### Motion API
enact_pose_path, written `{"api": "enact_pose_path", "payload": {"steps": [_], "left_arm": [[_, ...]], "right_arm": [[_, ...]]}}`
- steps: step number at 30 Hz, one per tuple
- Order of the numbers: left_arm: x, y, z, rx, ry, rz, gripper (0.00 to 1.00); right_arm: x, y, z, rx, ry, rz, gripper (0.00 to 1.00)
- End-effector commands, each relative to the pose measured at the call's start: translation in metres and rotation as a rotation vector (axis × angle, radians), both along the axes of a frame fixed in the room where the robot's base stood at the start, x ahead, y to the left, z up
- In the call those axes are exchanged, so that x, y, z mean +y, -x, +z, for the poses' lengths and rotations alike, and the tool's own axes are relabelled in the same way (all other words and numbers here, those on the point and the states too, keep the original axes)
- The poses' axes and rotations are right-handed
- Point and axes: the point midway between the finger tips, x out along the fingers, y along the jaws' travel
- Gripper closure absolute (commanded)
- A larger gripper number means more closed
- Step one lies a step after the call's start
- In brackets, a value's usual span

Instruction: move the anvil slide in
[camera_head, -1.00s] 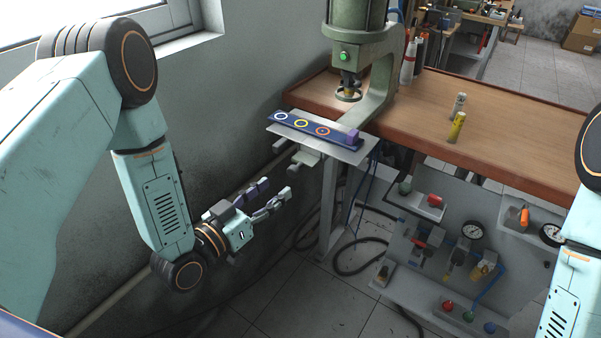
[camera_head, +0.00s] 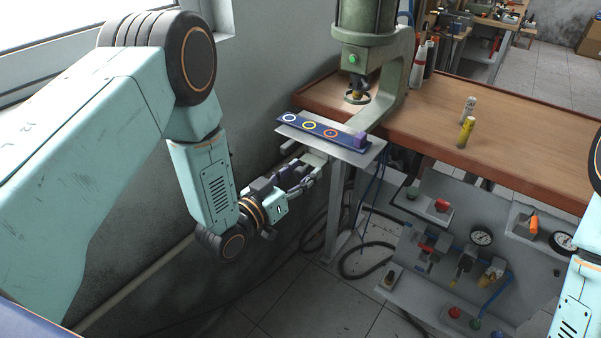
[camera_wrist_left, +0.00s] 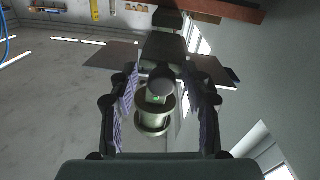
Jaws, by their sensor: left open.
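The anvil slide, a dark blue strip (camera_head: 322,130) with white, yellow and orange rings and a purple block (camera_head: 361,139) at its right end, lies on a grey plate (camera_head: 367,151) jutting from the bench below the green press. My left gripper (camera_head: 306,177) is just below and left of this plate, by a pale bar (camera_head: 316,158) under it. Its fingers (camera_wrist_left: 163,105) are open. In the left wrist view a dark bar (camera_wrist_left: 164,50) and a rounded dark end (camera_wrist_left: 160,81) show between the fingers; contact cannot be told. My right gripper is out of view.
The green press (camera_head: 385,65) stands on the wooden bench (camera_head: 425,115). A pneumatic panel (camera_head: 455,225) with gauges and valves is below. Cables hang near the bench leg. The wall is close behind my left arm.

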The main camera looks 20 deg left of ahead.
Motion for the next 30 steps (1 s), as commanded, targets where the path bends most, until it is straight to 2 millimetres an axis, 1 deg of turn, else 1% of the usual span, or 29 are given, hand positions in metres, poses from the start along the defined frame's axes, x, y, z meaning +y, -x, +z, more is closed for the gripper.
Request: {"api": "enact_pose_path", "payload": {"steps": [1, 2, 17, 30], "left_arm": [[0.0002, 0.0001, -0.0001, 0.0, 0.0, 0.0, 0.54], [0.0002, 0.0001, -0.0001, 0.0, 0.0, 0.0, 0.57], [0.0001, 0.0003, 0.0001, 0.0, 0.0, 0.0, 0.99], [0.0001, -0.0001, 0.0001, 0.0, -0.001, 0.0, 1.0]], "right_arm": [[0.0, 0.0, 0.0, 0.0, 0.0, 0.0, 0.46], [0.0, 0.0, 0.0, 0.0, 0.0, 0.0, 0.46], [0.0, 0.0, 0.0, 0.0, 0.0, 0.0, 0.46], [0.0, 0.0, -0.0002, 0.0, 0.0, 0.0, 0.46]]}}
